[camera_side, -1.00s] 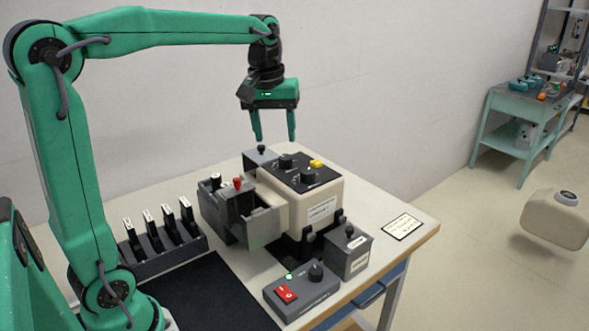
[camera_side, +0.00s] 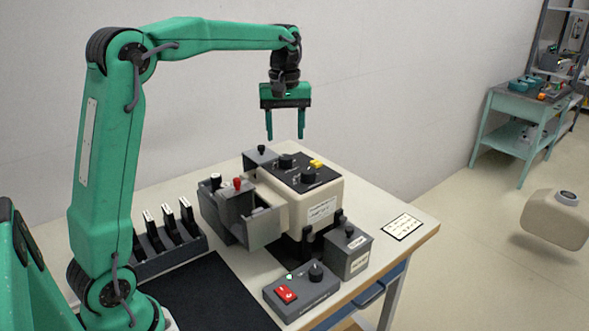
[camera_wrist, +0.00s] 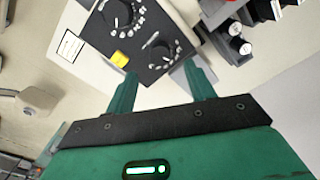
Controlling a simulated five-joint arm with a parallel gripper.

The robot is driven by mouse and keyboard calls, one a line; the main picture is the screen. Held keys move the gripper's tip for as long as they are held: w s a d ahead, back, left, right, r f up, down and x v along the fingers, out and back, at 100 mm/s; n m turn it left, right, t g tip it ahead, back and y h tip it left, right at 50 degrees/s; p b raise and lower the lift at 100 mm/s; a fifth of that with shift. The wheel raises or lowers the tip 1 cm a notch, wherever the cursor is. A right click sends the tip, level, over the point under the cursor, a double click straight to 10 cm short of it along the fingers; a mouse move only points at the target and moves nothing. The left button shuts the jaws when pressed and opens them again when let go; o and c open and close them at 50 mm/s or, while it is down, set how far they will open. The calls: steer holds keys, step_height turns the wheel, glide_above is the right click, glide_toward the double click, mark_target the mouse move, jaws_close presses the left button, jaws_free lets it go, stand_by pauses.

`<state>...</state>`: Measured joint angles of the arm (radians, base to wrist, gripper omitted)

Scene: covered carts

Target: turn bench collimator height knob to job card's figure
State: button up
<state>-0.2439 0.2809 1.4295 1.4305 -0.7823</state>
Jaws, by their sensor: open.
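A cream box unit (camera_side: 322,205), seemingly the bench collimator, stands on the table with a dark top panel. Two black dial knobs sit on the panel, one nearer the front (camera_side: 308,176) and one farther back (camera_side: 286,160). Both show in the wrist view with pale scale marks, a larger one (camera_wrist: 120,12) and a smaller one (camera_wrist: 163,52). I cannot read which is the height knob. The job card (camera_side: 403,227) lies flat to the right; its writing is too small to read. My gripper (camera_side: 285,136) is open and empty above the panel, apart from both knobs.
A yellow button (camera_side: 317,163) is on the panel. Grey bins with a red-topped piece (camera_side: 238,184) stand left of the unit. A control box with a red switch (camera_side: 287,293) and a grey box (camera_side: 348,254) stand in front. A dark mat (camera_side: 205,290) lies bare.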

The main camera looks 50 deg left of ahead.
mark_target(285, 157)
steer(key=shift+f, duration=3.4)
steer(key=c, duration=1)
steer(key=shift+m, duration=0.4)
steer(key=m, duration=0.9)
steer(key=shift+r, duration=0.1)
